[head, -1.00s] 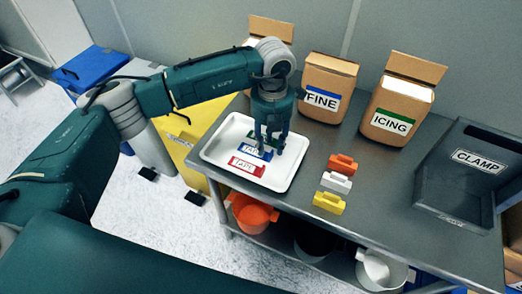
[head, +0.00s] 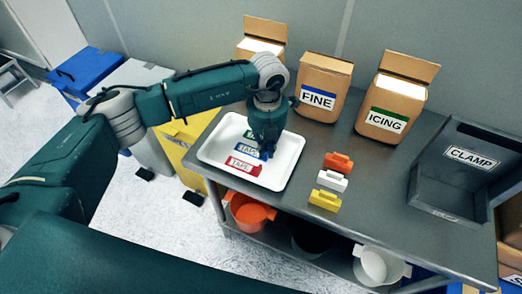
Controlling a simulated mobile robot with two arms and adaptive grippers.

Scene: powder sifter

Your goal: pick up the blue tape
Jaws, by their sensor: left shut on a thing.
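The blue tape (head: 246,151), a flat strip with a white TAPE label, is in the white tray (head: 207,150) on the grey table. My left gripper (head: 265,153) points down over the tray and is shut on the right end of the blue tape. The fingertips partly hide that end, and I cannot tell whether the tape is off the tray floor. A red tape (head: 243,166) lies in front of it. A green tape (head: 249,134) lies behind, partly hidden by the gripper. My right gripper is not in view.
Orange (head: 338,162), white (head: 332,181) and yellow (head: 325,199) clamps stand right of the tray. FINE (head: 318,80) and ICING (head: 393,100) boxes stand at the back. A dark CLAMP bin (head: 447,190) is at the right. Bare table lies between the clamps and bin.

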